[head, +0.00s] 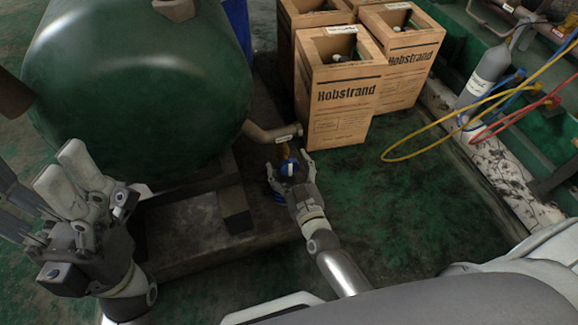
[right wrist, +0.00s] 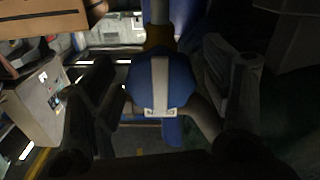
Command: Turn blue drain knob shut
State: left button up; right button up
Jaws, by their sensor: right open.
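The blue drain knob (head: 289,168) is on the pipe at the lower right of the green tank. In the right wrist view, the knob (right wrist: 180,80) is in the middle, with a pale stripe across its face and a small marked label at its lower edge. My right gripper (head: 288,163) is open, with one finger on each side of the knob. I cannot tell whether either finger touches it. My left gripper (head: 62,172) is raised at the left of the head view, away from the knob. Its jaw state is unclear.
The green tank (head: 140,80) fills the upper left, with a drain pipe (head: 268,133) at its lower right. A grey cylinder (head: 488,72) and yellow hose (head: 430,154) are at the right. Green floor between is clear.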

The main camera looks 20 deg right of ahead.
jog(key=c, duration=1)
jog(key=shift+c, duration=0.2)
